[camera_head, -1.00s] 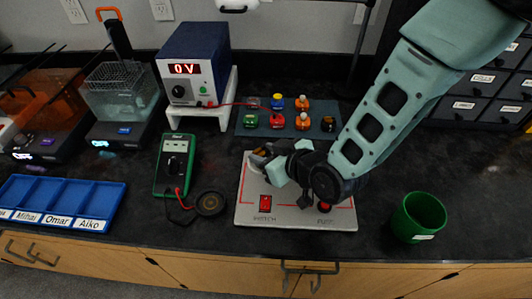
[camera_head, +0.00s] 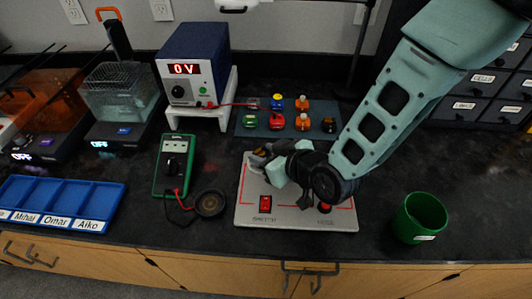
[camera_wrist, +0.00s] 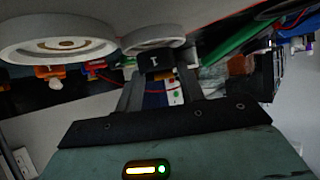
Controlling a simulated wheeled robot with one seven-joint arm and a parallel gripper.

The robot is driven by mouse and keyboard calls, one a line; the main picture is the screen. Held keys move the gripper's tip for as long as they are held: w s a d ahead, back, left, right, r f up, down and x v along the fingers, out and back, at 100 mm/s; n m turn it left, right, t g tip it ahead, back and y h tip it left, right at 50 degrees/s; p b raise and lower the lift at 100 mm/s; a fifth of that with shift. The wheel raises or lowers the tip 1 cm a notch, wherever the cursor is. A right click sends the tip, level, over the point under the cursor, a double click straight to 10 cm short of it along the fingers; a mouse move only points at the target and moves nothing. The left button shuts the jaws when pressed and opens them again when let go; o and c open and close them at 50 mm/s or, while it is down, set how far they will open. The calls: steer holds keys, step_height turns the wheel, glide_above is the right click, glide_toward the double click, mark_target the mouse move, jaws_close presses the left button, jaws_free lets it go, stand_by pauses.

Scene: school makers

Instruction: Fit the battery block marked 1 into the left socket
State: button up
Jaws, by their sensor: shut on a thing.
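My gripper (camera_head: 268,160) is over the back left part of the grey board (camera_head: 246,213), which has a red outline and red switches. In the wrist view my gripper (camera_wrist: 160,80) is shut on the dark battery block marked 1 (camera_wrist: 154,62). The block sits between the two fingers, close to a round pale ring (camera_wrist: 150,44) at the board's underside-up edge. A larger pale ring (camera_wrist: 55,46) is left of it. I cannot tell whether the block touches the board. My arm and gripper hide the sockets in the head view.
Behind are a power supply (camera_head: 193,62) reading 0 V and a dark mat (camera_head: 240,131) with several coloured parts. A blue tray (camera_head: 62,190) is far left. Black counter is clear around the cup.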

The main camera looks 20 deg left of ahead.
steer(key=shift+f+b, duration=0.55)
steer(key=shift+f, duration=0.1)
steer(key=o, duration=0.7)
steer(key=shift+p+v, duration=1.1)
steer(key=shift+v, duration=4.45)
steer(key=shift+w+d+r, duration=0.1)
steer(key=shift+d+r, duration=0.15)
steer(key=s+d+r+m+g+h, duration=0.1)
steer(key=s+d+r+g+h, duration=0.1)
steer(key=d, duration=0.4)
steer(key=s+d+r+m+g+h, duration=0.1)
steer(key=s+d+r+g+h, duration=0.1)
steer(key=s+d+r+h, duration=0.2)
steer(key=s+d+r+m+g+h, duration=0.2)
steer(key=s+d+r, duration=0.3)
steer(key=d, duration=0.3)
steer(key=shift+s+d+r+h, duration=0.2)
steer(key=shift+s+r+h, duration=0.05)
steer(key=shift+s+h, duration=0.6)
